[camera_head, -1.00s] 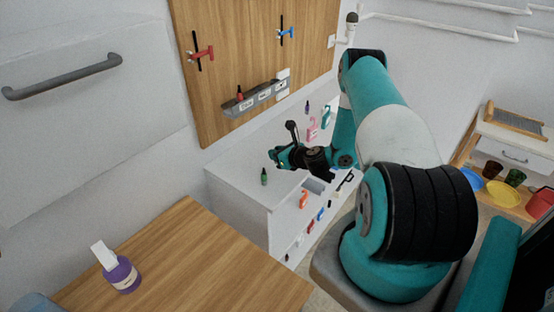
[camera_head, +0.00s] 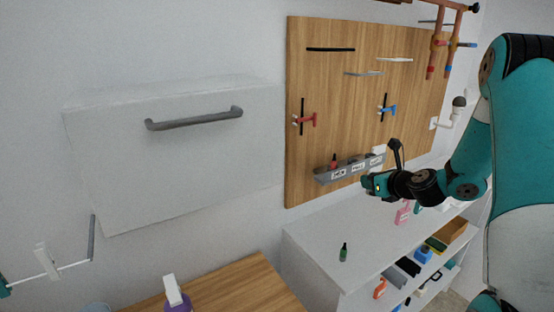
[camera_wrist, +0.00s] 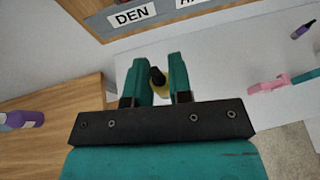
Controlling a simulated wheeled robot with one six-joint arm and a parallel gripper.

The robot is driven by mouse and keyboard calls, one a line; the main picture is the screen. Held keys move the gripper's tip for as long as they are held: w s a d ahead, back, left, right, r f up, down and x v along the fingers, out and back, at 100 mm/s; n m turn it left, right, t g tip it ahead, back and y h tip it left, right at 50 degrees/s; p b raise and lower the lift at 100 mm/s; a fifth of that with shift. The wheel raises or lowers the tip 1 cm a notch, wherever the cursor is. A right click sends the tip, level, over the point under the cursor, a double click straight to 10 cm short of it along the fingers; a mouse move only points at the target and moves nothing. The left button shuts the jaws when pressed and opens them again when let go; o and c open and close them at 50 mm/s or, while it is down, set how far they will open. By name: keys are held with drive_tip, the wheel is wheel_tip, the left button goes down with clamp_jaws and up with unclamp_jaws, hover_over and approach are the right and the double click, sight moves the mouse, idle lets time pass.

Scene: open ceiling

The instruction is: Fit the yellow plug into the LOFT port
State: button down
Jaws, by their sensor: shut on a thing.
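My gripper (camera_head: 373,185) is shut on the yellow plug (camera_wrist: 160,88), held between the two teal fingers in the wrist view. The plug has a dark end; only a yellow speck shows in the head view. The grey port rack (camera_head: 322,179) hangs low on the wooden wall board and carries several white labels. In the wrist view one label reads DEN (camera_wrist: 131,15); the label beside it is cut off. The lettering on the rack's right label (camera_head: 377,160) is too small to read surely. In the head view my gripper appears just below the rack's right end.
A red plug (camera_head: 334,160) stands in the rack's left part. A green bottle-like piece (camera_head: 343,253) stands on the white counter (camera_head: 312,240) below. A pink item (camera_head: 402,216) is farther right. A handled white cabinet (camera_head: 170,160) juts out at left.

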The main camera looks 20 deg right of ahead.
drive_tip(key=s+a+f+n+g+y+b, duration=0.2)
drive_tip(key=a+f+n+y, duration=0.3)
drive_tip(key=a+f, duration=0.5)
drive_tip(key=s+a+f+n+g+y+b, duration=0.3)
drive_tip(key=a+f+n+y, duration=0.3)
drive_tip(key=a+f, duration=0.5)
drive_tip(key=shift+s+a+g+b, duration=0.3)
drive_tip(key=shift+s+a+b, duration=0.4)
drive_tip(key=shift+a, duration=0.3)
